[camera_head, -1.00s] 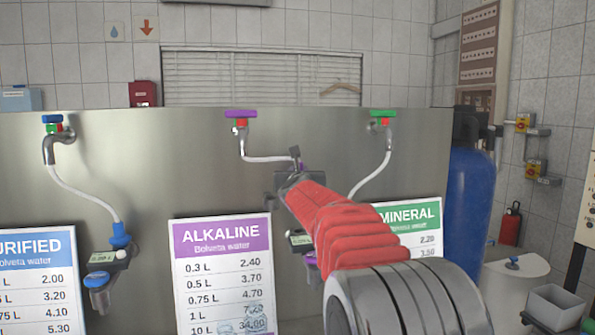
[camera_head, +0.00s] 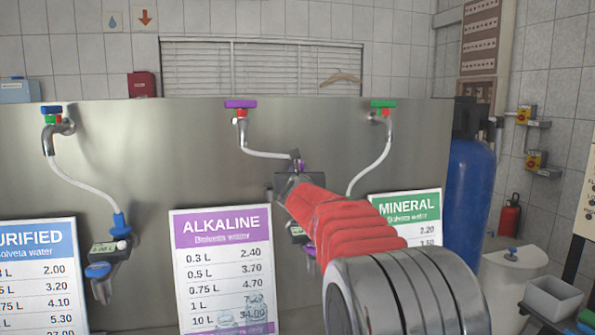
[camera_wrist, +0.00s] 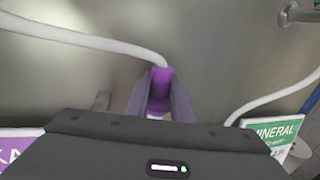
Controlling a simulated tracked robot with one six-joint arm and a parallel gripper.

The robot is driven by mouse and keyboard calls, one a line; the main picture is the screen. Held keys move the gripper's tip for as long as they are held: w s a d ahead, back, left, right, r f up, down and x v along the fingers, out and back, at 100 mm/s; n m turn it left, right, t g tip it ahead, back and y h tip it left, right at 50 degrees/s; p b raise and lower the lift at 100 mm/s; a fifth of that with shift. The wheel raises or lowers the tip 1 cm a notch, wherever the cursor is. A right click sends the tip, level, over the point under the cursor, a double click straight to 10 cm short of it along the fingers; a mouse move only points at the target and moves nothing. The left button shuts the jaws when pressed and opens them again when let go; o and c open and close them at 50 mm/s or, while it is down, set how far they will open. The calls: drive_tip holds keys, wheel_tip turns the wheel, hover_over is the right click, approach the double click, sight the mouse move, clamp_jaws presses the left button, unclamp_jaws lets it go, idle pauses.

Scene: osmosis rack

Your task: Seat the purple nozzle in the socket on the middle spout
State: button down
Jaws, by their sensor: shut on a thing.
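The purple nozzle (camera_wrist: 161,84) is between the two fingers of my gripper (camera_wrist: 160,98) in the wrist view, at the end of a white hose (camera_wrist: 95,38). My gripper is shut on it. In the head view my gripper (camera_head: 295,170) is in front of the steel panel, below and right of the purple-handled tap (camera_head: 240,104), where the white hose (camera_head: 268,155) begins. The middle spout's meter (camera_head: 297,231) shows only in part behind my arm, with a bit of purple below it. Its socket is hidden.
The left spout (camera_head: 103,260) has a blue nozzle (camera_head: 120,226) on it. The purple alkaline price sign (camera_head: 223,285) stands left of my arm and the green mineral sign (camera_head: 410,206) right of it. A green-handled tap (camera_head: 383,104) and its hose are close on the right.

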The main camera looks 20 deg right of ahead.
drive_tip(key=shift+f, duration=0.25)
drive_tip(key=shift+f, duration=0.35)
drive_tip(key=shift+f, duration=0.45)
drive_tip(key=shift+f, duration=0.6)
drive_tip(key=shift+f, duration=0.35)
drive_tip(key=shift+f, duration=0.35)
drive_tip(key=shift+f, duration=0.35)
drive_tip(key=shift+f, duration=0.5)
drive_tip(key=shift+f, duration=1.2)
